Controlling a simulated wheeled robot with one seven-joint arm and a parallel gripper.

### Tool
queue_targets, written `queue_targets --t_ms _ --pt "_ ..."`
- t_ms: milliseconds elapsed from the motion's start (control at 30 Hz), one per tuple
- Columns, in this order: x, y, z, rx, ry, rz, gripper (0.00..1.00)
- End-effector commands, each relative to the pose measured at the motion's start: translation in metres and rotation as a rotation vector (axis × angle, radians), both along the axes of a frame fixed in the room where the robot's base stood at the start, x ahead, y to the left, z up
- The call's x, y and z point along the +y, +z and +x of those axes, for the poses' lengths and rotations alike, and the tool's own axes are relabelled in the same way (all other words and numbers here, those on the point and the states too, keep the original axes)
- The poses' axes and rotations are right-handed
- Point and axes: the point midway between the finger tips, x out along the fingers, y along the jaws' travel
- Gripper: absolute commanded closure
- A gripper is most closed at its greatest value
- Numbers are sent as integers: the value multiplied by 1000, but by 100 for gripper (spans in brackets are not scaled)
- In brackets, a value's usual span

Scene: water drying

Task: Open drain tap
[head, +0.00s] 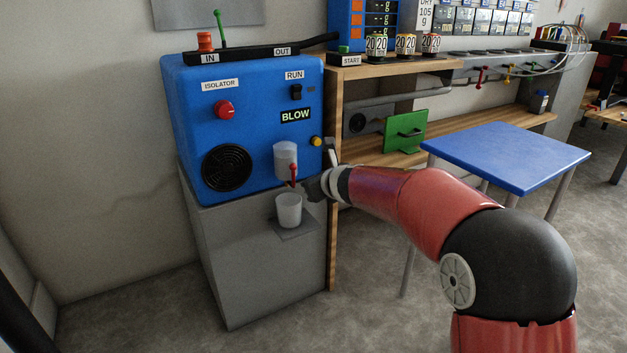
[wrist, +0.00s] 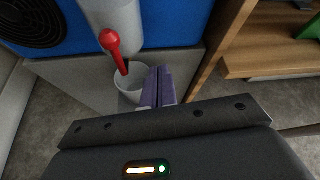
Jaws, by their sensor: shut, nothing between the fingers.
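The drain tap is a small red lever (head: 293,172) under a clear-grey bowl (head: 285,155) on the front of a blue machine (head: 245,130). In the wrist view the red lever (wrist: 112,45) has a round head and a thin handle pointing down toward the cup, with a dark tip. A whitish cup (head: 289,209) stands below it on a small grey shelf; the cup also shows in the wrist view (wrist: 128,80). My gripper (wrist: 160,75) is shut and empty, just right of the lever and beside the cup. Whether its fingers touch the lever I cannot tell.
A wooden bench (head: 333,180) edge stands close right of the machine. A blue-topped table (head: 510,155) is further right. A yellow knob (head: 316,141) and red isolator knob (head: 224,109) stick out of the machine. Floor in front is clear.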

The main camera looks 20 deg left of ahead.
Motion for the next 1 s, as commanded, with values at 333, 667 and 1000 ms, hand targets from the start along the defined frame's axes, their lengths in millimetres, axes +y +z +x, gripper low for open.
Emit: queue_targets --t_ms 333,667,1000 --pt "-32 21 -59 -2 -3 0 100" --pt "-45 26 -82 -2 -4 -1 100" --pt "-50 28 -81 8 -27 13 100"
